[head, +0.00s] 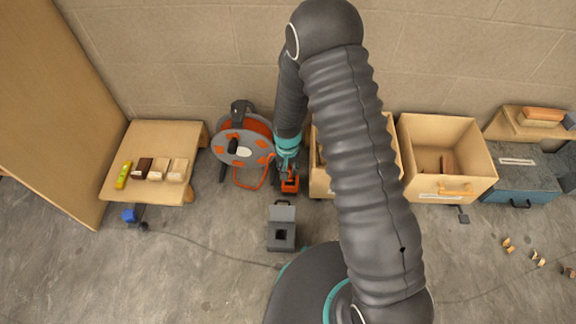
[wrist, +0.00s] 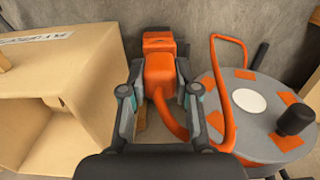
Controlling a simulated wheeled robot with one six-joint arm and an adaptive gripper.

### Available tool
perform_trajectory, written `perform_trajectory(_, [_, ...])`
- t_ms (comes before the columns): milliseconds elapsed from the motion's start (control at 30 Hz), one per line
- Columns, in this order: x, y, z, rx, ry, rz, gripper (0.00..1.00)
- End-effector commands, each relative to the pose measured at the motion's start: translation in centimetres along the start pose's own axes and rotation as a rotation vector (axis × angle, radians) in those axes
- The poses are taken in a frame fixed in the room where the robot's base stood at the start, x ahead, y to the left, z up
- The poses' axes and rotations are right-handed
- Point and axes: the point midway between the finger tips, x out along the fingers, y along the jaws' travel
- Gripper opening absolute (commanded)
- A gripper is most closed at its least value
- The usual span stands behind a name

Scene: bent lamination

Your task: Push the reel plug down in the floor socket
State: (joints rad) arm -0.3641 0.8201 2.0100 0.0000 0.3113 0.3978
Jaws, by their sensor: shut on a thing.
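The reel plug (wrist: 158,70) is an orange block with an orange cable. My gripper (wrist: 160,82) is shut on it, with one finger on each side. In the head view the plug (head: 290,185) hangs below my gripper (head: 288,172), beside the cable reel. The reel (head: 243,150) is a grey drum with orange parts and stands by the wall; it also shows at the right of the wrist view (wrist: 245,110). The floor socket (head: 281,236) is a grey box with a raised lid and a dark square opening. It stands on the floor nearer than the plug, apart from it.
A low wooden table (head: 145,192) with several small blocks stands left of the reel. Cardboard boxes (head: 430,187) and a blue-grey case (head: 520,185) line the wall at right. A blue item (head: 130,215) and a thin cable lie on the floor. Small scraps lie at far right.

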Motion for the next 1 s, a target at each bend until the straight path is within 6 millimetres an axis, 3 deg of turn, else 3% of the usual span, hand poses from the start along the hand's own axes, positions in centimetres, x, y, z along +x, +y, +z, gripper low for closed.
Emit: perform_trajectory(1000, [0.0, -0.4, 4.3, 0.000, -0.001, 0.000, 0.03])
